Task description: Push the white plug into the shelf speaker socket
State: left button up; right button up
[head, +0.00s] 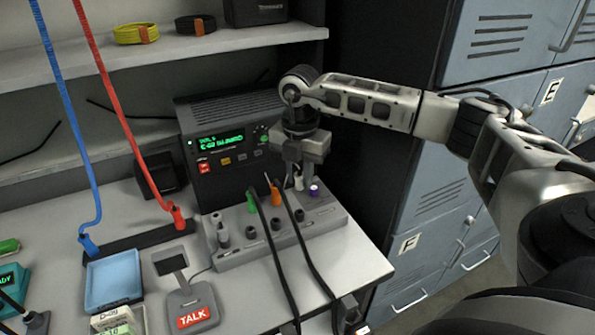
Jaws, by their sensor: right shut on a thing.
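The grey socket panel (240,252) lies on the desk in front of the black radio unit (228,140) with the green display. My right gripper (299,176) reaches in from the right over the back right part of the panel, fingers pointing down. It is shut on the small white plug (298,184), of which only a small part shows between the fingers. I cannot tell whether the plug's tip is in a socket or above it. The label of the shelf speaker socket is too small to read. My left gripper is not in view.
Green (251,200), orange and purple (315,189) plugs stand in the panel close to my right gripper. Black cables (311,268) run to the desk's front edge. A TALK unit (193,313) and blue tray (113,281) stand left. Grey lockers (430,190) stand right.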

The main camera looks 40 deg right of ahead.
aim_at(300, 186)
jog(key=shift+s+f+b, duration=0.1)
jog(key=shift+f+b, duration=0.45)
jog(key=shift+f, duration=0.4)
jog(key=shift+f+b, duration=1.2)
jog(key=shift+f, duration=0.4)
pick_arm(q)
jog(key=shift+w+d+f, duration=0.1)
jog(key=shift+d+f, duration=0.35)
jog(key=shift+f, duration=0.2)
pick_arm(e)
jog(key=shift+f, duration=0.1)
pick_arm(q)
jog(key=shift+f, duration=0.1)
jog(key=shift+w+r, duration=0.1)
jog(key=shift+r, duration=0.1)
pick_arm(e)
jog(key=shift+f, duration=0.15)
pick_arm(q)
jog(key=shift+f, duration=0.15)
pick_arm(e)
jog(key=shift+f, duration=0.3)
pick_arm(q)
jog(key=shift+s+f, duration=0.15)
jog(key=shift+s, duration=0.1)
pick_arm(e)
jog(key=shift+f, duration=0.1)
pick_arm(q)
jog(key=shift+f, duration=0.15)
pick_arm(e)
jog(key=shift+f, duration=0.35)
